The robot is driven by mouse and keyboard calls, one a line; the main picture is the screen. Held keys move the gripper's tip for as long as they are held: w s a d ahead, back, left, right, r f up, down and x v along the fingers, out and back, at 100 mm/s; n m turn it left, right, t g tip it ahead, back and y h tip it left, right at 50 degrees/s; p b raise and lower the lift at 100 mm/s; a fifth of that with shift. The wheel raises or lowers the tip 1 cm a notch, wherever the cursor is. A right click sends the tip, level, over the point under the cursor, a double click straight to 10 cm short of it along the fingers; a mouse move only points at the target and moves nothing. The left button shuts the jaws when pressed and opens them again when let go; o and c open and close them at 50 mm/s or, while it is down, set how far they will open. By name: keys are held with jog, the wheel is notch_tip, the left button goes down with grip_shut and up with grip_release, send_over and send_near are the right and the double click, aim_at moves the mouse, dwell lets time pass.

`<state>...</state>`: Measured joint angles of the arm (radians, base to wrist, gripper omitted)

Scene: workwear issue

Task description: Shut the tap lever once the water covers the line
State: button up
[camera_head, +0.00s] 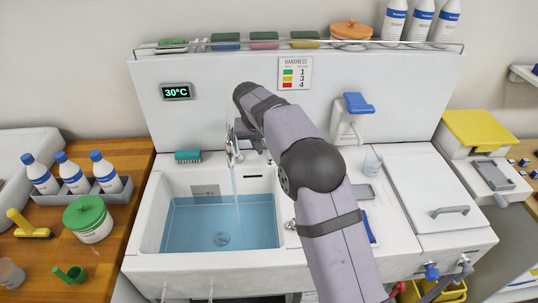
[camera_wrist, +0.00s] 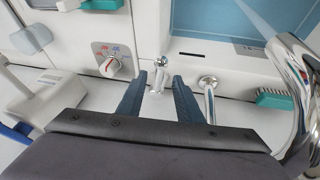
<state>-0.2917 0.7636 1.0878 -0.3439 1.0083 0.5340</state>
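The chrome tap (camera_head: 232,148) stands at the back of the white sink, and a thin stream falls from it into the water (camera_head: 205,222). The water surface reaches the small grey marking plate (camera_head: 206,190) on the basin's back wall; whether a line there is covered is too small to tell. In the wrist view my gripper (camera_wrist: 167,88) has its two dark fingers apart with nothing held. A chrome lever-like fitting (camera_wrist: 209,92) stands just right of the fingers, apart from them. The curved chrome spout (camera_wrist: 292,75) is at far right.
A green brush (camera_head: 187,156) lies on the ledge left of the tap. A dial (camera_wrist: 108,66) and a small chrome knob (camera_wrist: 191,62) are near the fingers. A clear cup (camera_head: 372,162) stands right of my arm. A wall display (camera_head: 177,91) reads 30°C.

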jog(key=shift+v, duration=1.2)
jog(key=shift+d, duration=0.15)
jog(key=c, duration=0.8)
jog(key=d+m, duration=0.1)
jog(key=d, duration=0.3)
jog(key=d+m+b, duration=0.1)
jog(key=d, duration=0.4)
jog(key=w+d+r+h, duration=0.1)
jog(key=d, duration=0.3)
jog(key=shift+d+r+m+b, duration=0.1)
jog(key=shift+d+m+b, duration=0.25)
jog(key=shift+d+m, duration=0.05)
grip_shut()
jog(key=s+d+m+y+b, duration=0.1)
jog(key=s+d+m, duration=0.3)
jog(key=d, duration=0.7)
jog(key=w+a+r+n+t+y, duration=0.1)
jog(key=a+n+y, duration=0.6)
jog(key=a, duration=0.5)
jog(key=shift+n, duration=0.3)
